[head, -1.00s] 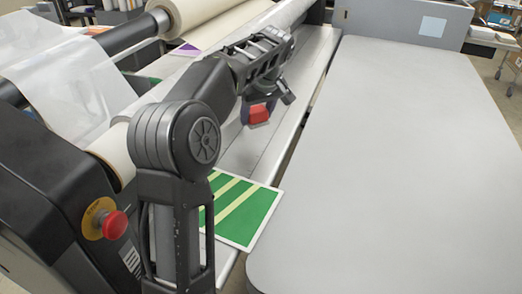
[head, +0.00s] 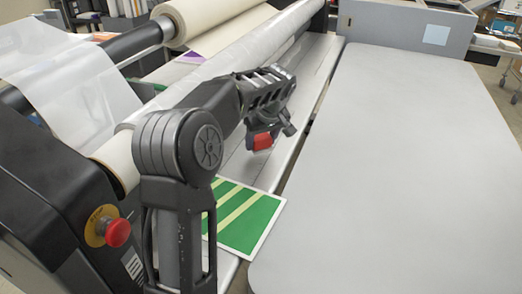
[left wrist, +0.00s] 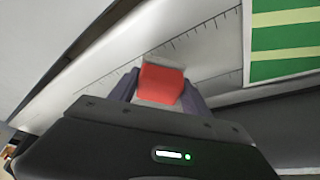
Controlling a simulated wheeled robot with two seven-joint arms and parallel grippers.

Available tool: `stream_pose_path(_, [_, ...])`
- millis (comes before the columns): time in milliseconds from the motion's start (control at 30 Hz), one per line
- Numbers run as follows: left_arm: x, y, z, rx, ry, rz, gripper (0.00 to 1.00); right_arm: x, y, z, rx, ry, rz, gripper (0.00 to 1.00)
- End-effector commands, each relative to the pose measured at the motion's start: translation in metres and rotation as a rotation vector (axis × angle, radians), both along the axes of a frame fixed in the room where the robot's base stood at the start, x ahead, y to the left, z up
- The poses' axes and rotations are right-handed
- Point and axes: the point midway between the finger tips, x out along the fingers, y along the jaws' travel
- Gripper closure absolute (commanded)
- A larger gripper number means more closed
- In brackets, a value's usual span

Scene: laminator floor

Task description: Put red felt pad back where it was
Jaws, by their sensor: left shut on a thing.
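The red felt pad (head: 263,142) is a small red block with a paler lower part. My left gripper (head: 262,137) is shut on it, over the pale metal feed shelf (head: 237,157) of the laminator. In the left wrist view the pad (left wrist: 160,82) sits between the two finger tips of the gripper (left wrist: 160,90), with the shelf's ruled marks behind it. I cannot tell whether the pad touches the shelf or hangs above it. My right gripper is not in view.
A green striped print (head: 245,222) lies on the near end of the shelf, close to my left arm. A large grey table (head: 400,170) stands to the right, its top clear. A long roller (head: 230,65) runs behind the shelf. A red stop button (head: 118,233) is at the near left.

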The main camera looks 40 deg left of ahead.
Motion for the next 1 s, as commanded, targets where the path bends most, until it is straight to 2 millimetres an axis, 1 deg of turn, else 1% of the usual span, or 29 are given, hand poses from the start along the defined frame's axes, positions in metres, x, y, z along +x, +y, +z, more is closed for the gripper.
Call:
stream_pose_path(167, [0.0, 0.0, -0.001, 0.0, 0.0, 0.0, 0.77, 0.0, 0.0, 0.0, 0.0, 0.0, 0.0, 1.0])
stream_pose_path(267, [-0.001, 0.0, -0.012, -0.001, 0.004, -0.001, 0.77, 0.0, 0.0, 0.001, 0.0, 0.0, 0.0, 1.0])
stream_pose_path(400, [-0.001, 0.0, -0.031, -0.001, 0.003, 0.0, 0.77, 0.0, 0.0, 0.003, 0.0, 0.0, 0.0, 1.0])
stream_pose_path(467, [-0.001, 0.0, -0.036, 0.0, 0.002, -0.001, 0.77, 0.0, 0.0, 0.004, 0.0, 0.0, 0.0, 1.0])
stream_pose_path(733, [0.0, 0.0, -0.037, 0.0, -0.001, 0.0, 0.77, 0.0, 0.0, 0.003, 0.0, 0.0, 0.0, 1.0])
stream_pose_path(833, [0.0, 0.0, -0.041, -0.001, 0.0, 0.0, 0.77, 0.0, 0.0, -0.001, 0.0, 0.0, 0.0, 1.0])
stream_pose_path(867, [0.0, 0.0, -0.041, -0.001, 0.0, 0.0, 0.44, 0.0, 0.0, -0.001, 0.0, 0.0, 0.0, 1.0])
stream_pose_path(1000, [0.0, 0.0, -0.04, -0.001, 0.0, 0.0, 0.32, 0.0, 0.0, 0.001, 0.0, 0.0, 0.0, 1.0])
